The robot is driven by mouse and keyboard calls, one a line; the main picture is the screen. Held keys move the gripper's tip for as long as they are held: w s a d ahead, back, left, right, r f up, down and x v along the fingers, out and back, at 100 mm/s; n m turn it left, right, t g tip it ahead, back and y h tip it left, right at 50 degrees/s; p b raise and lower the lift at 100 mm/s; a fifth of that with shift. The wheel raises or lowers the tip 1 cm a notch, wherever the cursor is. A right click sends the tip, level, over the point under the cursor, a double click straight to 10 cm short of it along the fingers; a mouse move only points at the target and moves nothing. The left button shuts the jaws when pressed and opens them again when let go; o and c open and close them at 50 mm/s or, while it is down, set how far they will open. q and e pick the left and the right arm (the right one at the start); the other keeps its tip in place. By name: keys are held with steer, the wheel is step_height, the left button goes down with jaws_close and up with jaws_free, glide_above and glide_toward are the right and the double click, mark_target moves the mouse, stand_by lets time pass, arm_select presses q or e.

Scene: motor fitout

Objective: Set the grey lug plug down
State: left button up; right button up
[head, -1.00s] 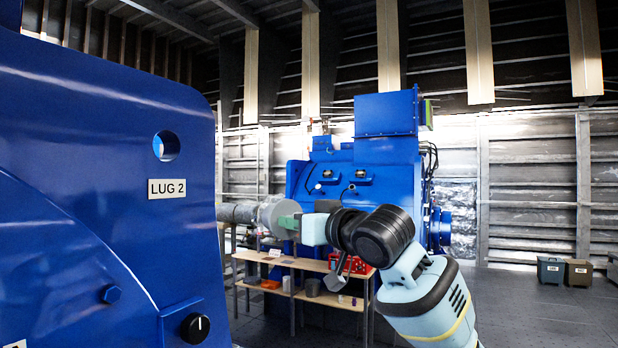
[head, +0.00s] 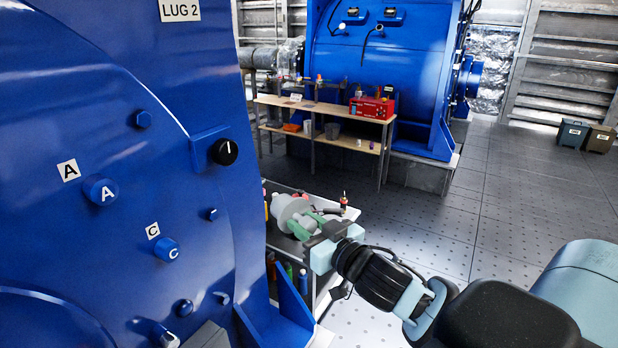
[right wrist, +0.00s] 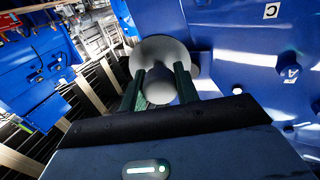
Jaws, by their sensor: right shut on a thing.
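The grey lug plug (head: 287,207) is a pale grey disc with a rounded knob. My right gripper (head: 308,226) is shut on it with green fingers. In the head view they are over the top of a small cart (head: 352,212); whether the plug touches the cart top I cannot tell. In the right wrist view the plug (right wrist: 160,52) shows its disc beyond the fingertips and its knob between the fingers of the right gripper (right wrist: 158,84). The LUG 2 label (head: 180,10) is on the blue housing. My left gripper is not in view.
The large blue housing (head: 95,130) with bolts and a black knob stands close on the left. Small bottles and a red-topped item are on the cart. A wooden bench (head: 375,113) with a red box (head: 372,107) stands behind. Open floor (head: 440,215) lies to the right.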

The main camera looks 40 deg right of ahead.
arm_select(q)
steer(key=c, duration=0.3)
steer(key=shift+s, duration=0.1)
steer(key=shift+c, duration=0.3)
arm_select(e)
steer(key=s+a+f, duration=0.2)
steer(key=a, duration=0.3)
steer(key=s+a+f+h, duration=0.1)
steer(key=s+a+f, duration=0.1)
steer(key=a, duration=0.3)
steer(key=shift+s+a+f+m, duration=0.2)
steer(key=shift+s+a+m, duration=0.05)
steer(key=shift+a+m, duration=0.15)
